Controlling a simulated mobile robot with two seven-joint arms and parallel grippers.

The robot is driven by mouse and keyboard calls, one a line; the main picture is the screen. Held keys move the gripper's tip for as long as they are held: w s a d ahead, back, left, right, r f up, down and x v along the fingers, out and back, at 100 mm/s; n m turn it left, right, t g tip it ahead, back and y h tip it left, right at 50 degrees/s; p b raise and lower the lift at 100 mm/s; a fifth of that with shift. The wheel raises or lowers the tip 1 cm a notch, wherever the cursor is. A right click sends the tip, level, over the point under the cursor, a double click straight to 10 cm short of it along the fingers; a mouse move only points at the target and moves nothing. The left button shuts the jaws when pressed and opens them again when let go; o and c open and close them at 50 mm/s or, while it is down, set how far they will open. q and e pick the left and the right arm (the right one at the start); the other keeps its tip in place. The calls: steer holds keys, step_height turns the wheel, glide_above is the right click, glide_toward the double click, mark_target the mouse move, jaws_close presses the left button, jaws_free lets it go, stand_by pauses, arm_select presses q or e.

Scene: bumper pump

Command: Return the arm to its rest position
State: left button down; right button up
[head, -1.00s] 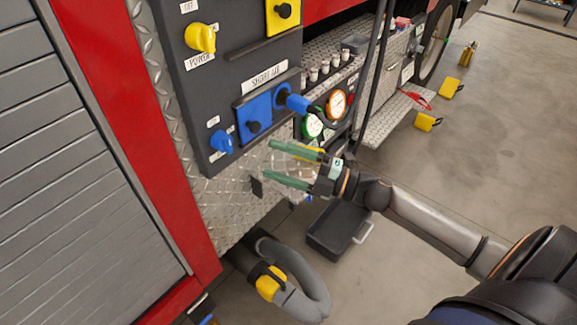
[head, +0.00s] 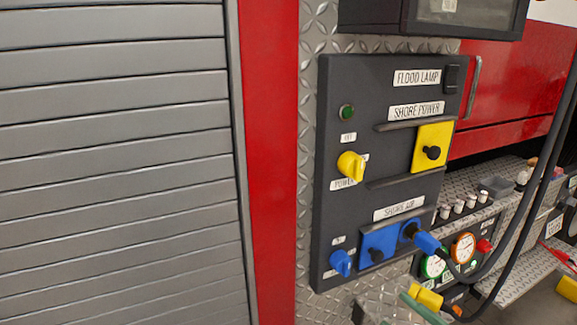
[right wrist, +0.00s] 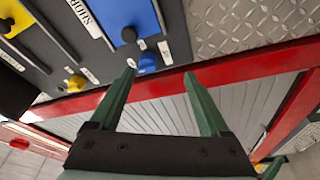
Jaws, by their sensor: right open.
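My right gripper (right wrist: 160,95) is open and empty in the right wrist view, its two green fingers spread apart in front of the truck side. In the head view only part of its green fingers (head: 422,306) shows at the bottom edge, below the dark control panel (head: 332,200). The rest of the right arm is out of that frame. My left gripper is not in view.
The panel carries a yellow power knob (head: 350,166), a blue knob (head: 340,263) and a blue plug (head: 424,240) in the shore air plate. Round gauges (head: 464,247) and dark hoses (head: 528,190) are to the right. A grey shutter (head: 110,150) fills the left.

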steer(key=s+a+f+m+g+h+p, duration=0.1)
steer(key=s+a+f+m+g+h, duration=0.2)
steer(key=s+f+m, duration=0.5)
steer(key=s+a+f+m+g+h+p, duration=0.1)
steer(key=s+a+f+m+g+h, duration=0.3)
steer(key=s+f+m, duration=0.4)
step_height(320, 180, down, 6)
steer(key=shift+s+a+r+m+h+p, duration=0.25)
steer(key=shift+s+a+m+h+p, duration=0.15)
steer(key=shift+a+m+h, duration=0.45)
